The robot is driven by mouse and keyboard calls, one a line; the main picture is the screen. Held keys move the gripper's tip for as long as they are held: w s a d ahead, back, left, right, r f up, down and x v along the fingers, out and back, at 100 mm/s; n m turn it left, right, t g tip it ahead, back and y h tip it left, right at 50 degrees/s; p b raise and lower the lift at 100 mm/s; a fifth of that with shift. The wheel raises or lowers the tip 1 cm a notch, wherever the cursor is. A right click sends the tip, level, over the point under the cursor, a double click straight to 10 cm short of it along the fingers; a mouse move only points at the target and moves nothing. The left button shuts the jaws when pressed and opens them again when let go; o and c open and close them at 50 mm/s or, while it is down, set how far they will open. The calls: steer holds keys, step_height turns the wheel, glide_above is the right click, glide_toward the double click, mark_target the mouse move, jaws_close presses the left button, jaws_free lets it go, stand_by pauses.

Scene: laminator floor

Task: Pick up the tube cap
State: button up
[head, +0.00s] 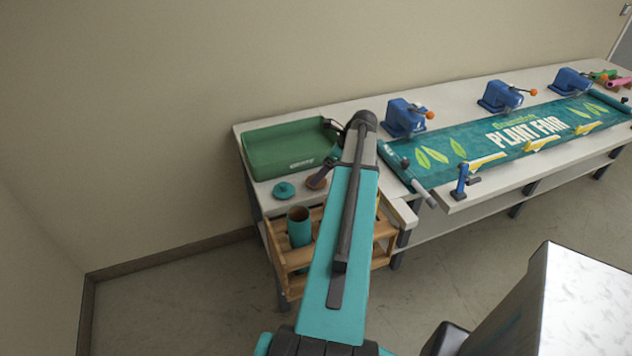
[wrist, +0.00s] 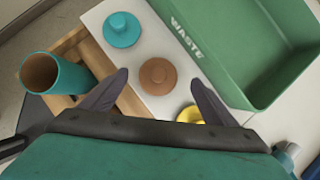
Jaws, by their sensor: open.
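Three round knobbed caps stand in a row on the white table top. The teal cap (head: 284,190) is at the left and also shows in the wrist view (wrist: 122,29). The brown cap (head: 317,183) is in the middle; in the wrist view (wrist: 157,76) it lies between my fingers. The yellow cap (wrist: 190,114) is partly covered by my gripper. My gripper (wrist: 158,77) is open and empty, with its fingers on either side of the brown cap in the picture; I cannot tell its height above it. A teal tube (head: 299,227) stands uncapped in a wooden rack (head: 276,257).
A green waste tray (head: 252,158) stands just behind the caps and also fills the upper right of the wrist view (wrist: 244,97). Blue clamps (head: 404,118) and a teal banner (head: 459,142) occupy the table to the right. A wall rises behind and left.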

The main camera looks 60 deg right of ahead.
steer(key=shift+p+x, duration=1)
steer(key=shift+x, duration=1.4)
steer(key=shift+a, duration=0.1)
steer(key=c, duration=1.1)
